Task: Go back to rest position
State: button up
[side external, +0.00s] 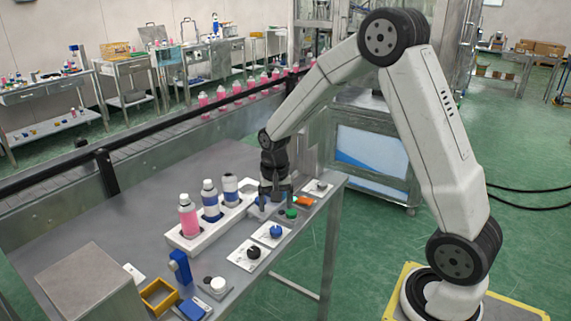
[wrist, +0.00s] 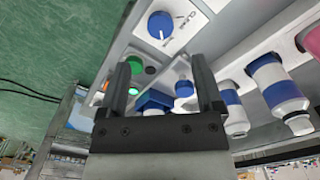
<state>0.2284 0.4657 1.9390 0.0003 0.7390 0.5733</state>
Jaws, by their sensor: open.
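My gripper (side external: 275,192) is open, pointing down over the right end of the table, close to the control panels. In the wrist view its two dark fingers (wrist: 163,70) stand apart. A blue block (wrist: 155,100) and a blue-and-white item (wrist: 183,89) show between them, and I cannot tell how far below they are. A white rack (side external: 203,240) holds a pink bottle (side external: 188,216) and two bottles with blue bands, a front one (side external: 210,201) and a rear one (side external: 230,190), all upright. I see nothing held in the fingers.
Beside the gripper are a green button (side external: 291,213), an orange part (side external: 305,201), a blue knob (side external: 275,232) and a black knob (side external: 253,252). A grey box (side external: 90,285) and a yellow tray (side external: 158,297) stand at the front. The table's left-middle (side external: 130,220) is clear.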

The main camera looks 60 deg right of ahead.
jog(key=shift+a, duration=0.1)
jog(key=shift+s+a+r, duration=0.1)
jog(key=shift+s+a, duration=0.1)
jog(key=s+a+r+n+t, duration=0.1)
jog(key=s+a+n+t, duration=0.1)
jog(key=s+a+n, duration=0.7)
jog(key=shift+s+r+t, duration=0.15)
jog(key=shift+s+t, duration=0.15)
jog(key=shift+s, duration=1.35)
